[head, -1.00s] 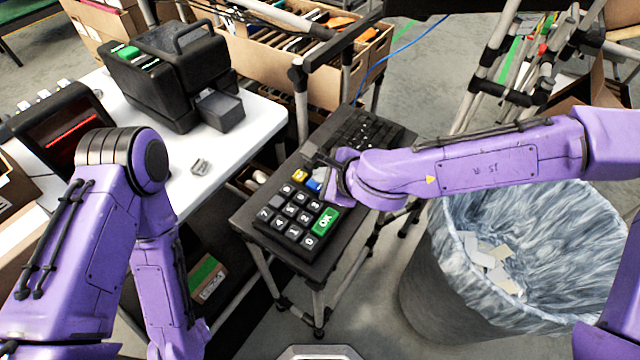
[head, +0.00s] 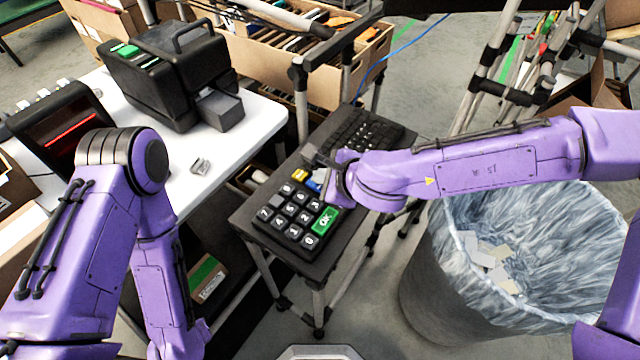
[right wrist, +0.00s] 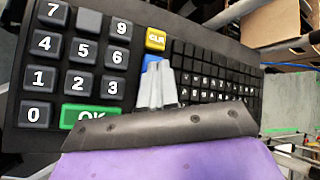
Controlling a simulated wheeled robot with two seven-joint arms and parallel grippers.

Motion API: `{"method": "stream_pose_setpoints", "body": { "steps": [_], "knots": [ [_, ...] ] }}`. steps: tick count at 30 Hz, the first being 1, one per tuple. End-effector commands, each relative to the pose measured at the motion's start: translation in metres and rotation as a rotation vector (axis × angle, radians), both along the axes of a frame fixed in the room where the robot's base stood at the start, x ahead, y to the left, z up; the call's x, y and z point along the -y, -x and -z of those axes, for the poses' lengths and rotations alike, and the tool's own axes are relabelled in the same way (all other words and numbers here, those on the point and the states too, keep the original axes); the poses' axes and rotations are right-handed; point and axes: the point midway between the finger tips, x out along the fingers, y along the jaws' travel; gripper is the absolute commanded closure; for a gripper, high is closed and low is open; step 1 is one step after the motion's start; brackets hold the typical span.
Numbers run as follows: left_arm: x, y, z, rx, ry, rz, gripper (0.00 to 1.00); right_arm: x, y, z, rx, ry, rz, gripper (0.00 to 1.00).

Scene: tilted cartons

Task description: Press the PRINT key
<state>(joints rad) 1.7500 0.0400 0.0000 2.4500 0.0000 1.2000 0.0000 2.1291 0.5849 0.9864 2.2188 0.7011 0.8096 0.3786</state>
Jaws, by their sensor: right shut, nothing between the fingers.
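A black keypad (head: 286,226) with white-marked number keys, a green OK key (head: 325,220), a yellow key (head: 299,175) and a blue key (head: 313,185) lies on a small dark stand. In the right wrist view the yellow key (right wrist: 155,39) reads CLR. The blue key (right wrist: 151,63) is mostly hidden behind my right gripper (right wrist: 156,72), and no label shows on it. I cannot read PRINT on any key. My right gripper is shut and empty, with its fingertips over the blue key; I cannot tell whether they touch it. My left gripper is out of view.
A black keyboard section (head: 362,135) adjoins the keypad. A white table (head: 255,125) on the left holds a black printer-like machine (head: 165,75) and a scanner with a red line (head: 70,130). A lined bin (head: 425,290) stands at right below my right arm.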

Motion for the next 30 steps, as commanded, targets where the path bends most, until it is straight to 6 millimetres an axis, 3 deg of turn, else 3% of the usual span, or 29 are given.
{"method": "stream_pose_setpoints", "body": {
  "steps": [30],
  "knots": [
    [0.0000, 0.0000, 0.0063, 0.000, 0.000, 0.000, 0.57, 0.0000, 0.0000, 0.0105, 0.000, 0.001, -0.001, 1.00]
  ]
}}
